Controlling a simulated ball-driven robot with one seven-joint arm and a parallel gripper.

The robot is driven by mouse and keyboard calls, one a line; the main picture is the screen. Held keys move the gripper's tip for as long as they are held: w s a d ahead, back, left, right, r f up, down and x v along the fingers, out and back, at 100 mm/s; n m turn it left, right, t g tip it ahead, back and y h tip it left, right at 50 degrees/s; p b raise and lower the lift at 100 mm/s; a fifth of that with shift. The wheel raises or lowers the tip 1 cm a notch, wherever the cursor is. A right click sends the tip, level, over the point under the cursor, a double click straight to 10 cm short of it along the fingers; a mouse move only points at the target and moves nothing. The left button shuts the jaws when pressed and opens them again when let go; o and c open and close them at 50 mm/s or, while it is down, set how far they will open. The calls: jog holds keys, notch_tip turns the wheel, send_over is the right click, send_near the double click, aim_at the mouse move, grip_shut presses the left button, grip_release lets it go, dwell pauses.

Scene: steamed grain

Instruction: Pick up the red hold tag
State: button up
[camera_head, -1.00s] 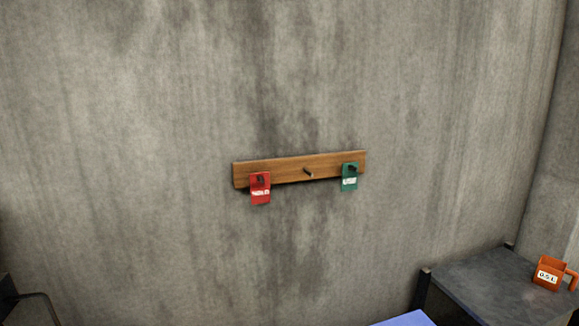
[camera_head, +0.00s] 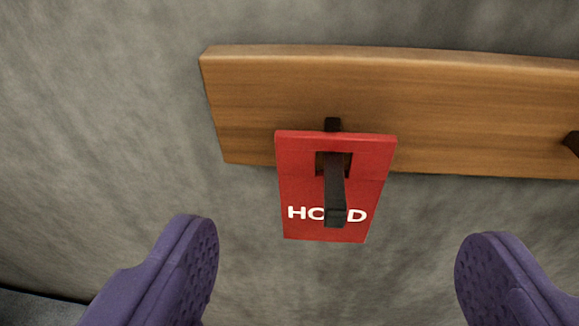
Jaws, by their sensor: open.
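The red hold tag (camera_head: 300,180) hangs on a dark peg (camera_head: 335,190) that passes through the square hole near its top. White letters show on its lower part, and the peg covers some of them. The tag hangs against the lower edge of a wooden board (camera_head: 420,110) on the wall. My gripper (camera_head: 335,255) is open, with one purple finger at the lower left and one at the lower right. The tag lies between and beyond the fingertips in the picture, and neither finger appears to touch it.
Another dark peg (camera_head: 572,142) sticks out of the board at the right edge of the picture. The grey wall (camera_head: 100,120) is bare around the board. A dark surface (camera_head: 35,306) shows at the lower left corner.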

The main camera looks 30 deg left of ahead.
aim_at(336, 221)
jog(key=x, duration=0.6)
jog(key=shift+w+p, duration=0.15)
jog(key=shift+p, duration=0.15)
jog(key=shift+r, duration=0.1)
jog(key=shift+c, duration=0.7)
jog(key=c, duration=1)
